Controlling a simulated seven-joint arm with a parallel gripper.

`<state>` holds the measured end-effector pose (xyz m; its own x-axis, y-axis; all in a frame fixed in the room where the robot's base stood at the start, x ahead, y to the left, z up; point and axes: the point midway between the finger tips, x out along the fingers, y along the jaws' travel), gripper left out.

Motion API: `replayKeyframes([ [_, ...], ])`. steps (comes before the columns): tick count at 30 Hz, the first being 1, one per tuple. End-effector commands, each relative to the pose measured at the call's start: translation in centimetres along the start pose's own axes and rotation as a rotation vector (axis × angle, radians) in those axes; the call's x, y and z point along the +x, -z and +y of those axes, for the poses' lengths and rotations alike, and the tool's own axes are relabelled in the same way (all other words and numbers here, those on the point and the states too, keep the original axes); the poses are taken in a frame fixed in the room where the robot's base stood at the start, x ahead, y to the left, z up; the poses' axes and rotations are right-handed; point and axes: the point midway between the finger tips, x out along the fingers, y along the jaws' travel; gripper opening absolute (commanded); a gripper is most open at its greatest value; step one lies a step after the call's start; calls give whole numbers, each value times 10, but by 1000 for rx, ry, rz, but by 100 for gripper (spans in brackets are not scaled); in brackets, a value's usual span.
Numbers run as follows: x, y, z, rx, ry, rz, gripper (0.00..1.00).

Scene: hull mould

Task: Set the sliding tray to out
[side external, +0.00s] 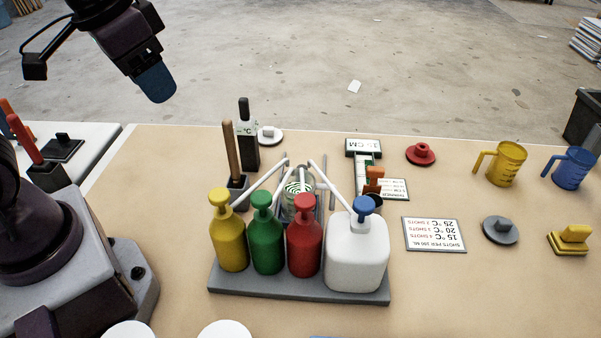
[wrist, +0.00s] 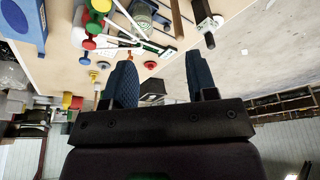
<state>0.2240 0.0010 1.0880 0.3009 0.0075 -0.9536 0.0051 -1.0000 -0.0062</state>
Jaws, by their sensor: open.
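My gripper (side external: 157,84) hangs high at the upper left in the side view, well above and away from the table. In the wrist view its two blue fingers stand apart with nothing between them (wrist: 161,78). I cannot clearly make out the sliding tray. A thin grey rail (side external: 331,184) shows behind the pump bottles, beside a clear cup with green stripes (side external: 299,190). Anything under that cup is mostly hidden by the bottles and their spouts, so I cannot tell the tray's position.
A grey rack (side external: 300,288) holds yellow (side external: 231,240), green (side external: 266,243), red (side external: 304,246) and white (side external: 356,258) pump bottles in front. A wooden-handled tool (side external: 231,150) and dark thermometer (side external: 247,140) stand behind left. Yellow (side external: 505,166) and blue (side external: 573,169) jugs stand right.

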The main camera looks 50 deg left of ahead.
Motion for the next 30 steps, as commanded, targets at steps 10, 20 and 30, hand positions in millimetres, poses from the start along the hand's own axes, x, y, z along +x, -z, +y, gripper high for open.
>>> replayKeyframes([
  [10,85,85,0,12,7,-244,52],
  [20,207,146,2,15,-8,-373,52],
  [30,242,196,2,7,-9,-305,52],
])
